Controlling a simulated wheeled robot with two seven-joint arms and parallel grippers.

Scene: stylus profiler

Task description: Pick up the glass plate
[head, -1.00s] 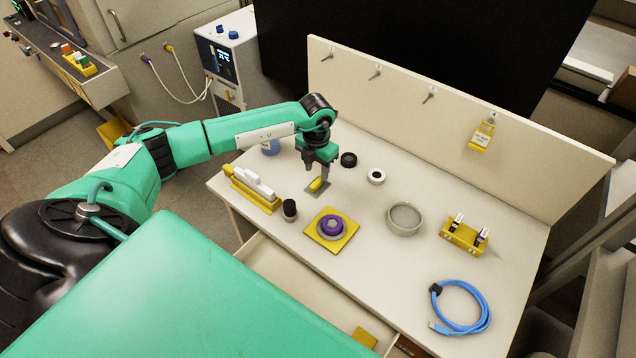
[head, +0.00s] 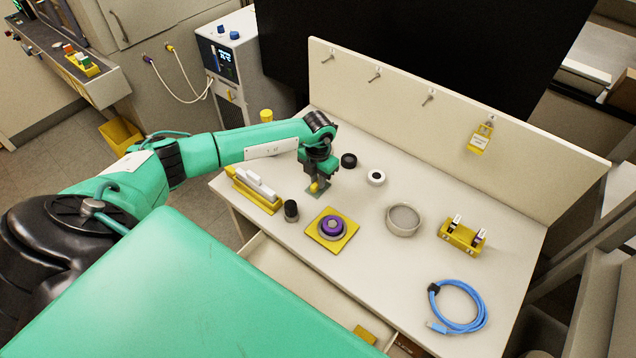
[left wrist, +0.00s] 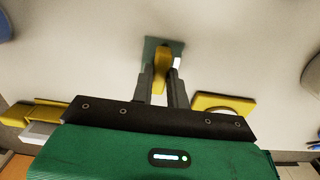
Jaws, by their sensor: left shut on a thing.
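The glass plate (head: 314,194) is a small, dark, greenish square with a yellow grip piece (head: 314,187) on it. It is on or just above the worktop at the back left; I cannot tell which. In the left wrist view the plate (left wrist: 151,44) shows beyond the fingertips, partly covered by the yellow piece (left wrist: 161,62). My left gripper (head: 318,183) points down over it and is shut on the yellow piece; it also shows in the left wrist view (left wrist: 160,78). My right gripper is not in view.
A round dish (head: 403,219), yellow holder (head: 461,237) and blue cable (head: 459,307) lie right.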

